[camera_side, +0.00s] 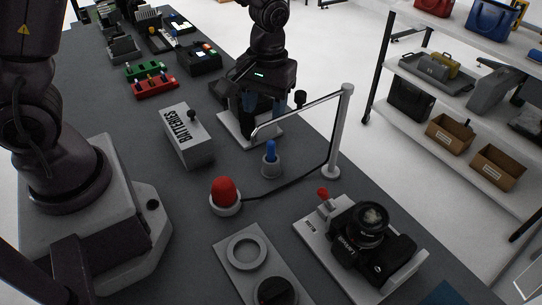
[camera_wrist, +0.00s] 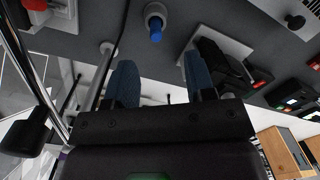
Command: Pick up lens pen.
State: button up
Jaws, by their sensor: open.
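A small blue peg-like piece (camera_side: 270,150), which looks like the lens pen, stands upright in a round grey holder (camera_side: 271,169) near the middle of the table. In the wrist view the blue piece (camera_wrist: 156,35) and its holder (camera_wrist: 155,13) show beyond the fingertips, roughly centred between them. My gripper (camera_side: 265,104) is open and empty, with blue finger pads pointing down. It is above and behind the blue piece in the side view, apart from it. The fingers also show in the wrist view (camera_wrist: 160,72).
A metal post with a horizontal arm (camera_side: 341,130) stands close right of the holder. A red dome button (camera_side: 225,190), a grey batteries box (camera_side: 187,135) and a camera on a plate (camera_side: 369,238) are around it. A white plate with a black device (camera_side: 233,126) lies behind.

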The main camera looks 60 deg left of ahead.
aim_at(271, 142)
jog(key=f+n, duration=0.1)
jog(key=f, duration=0.1)
jog(key=w+f, duration=0.1)
jog(key=f, duration=0.2)
jog(key=w+f+n, duration=0.1)
jog(key=f, duration=0.1)
jog(key=shift+f+n+t, duration=0.2)
jog(key=shift+n+t, duration=0.1)
jog(key=shift+s+a+f, duration=0.1)
jog(key=shift+s+f, duration=0.05)
jog(key=shift+f, duration=1.2)
jog(key=shift+s+f, duration=0.1)
jog(key=shift+f, duration=1.2)
grip_shut()
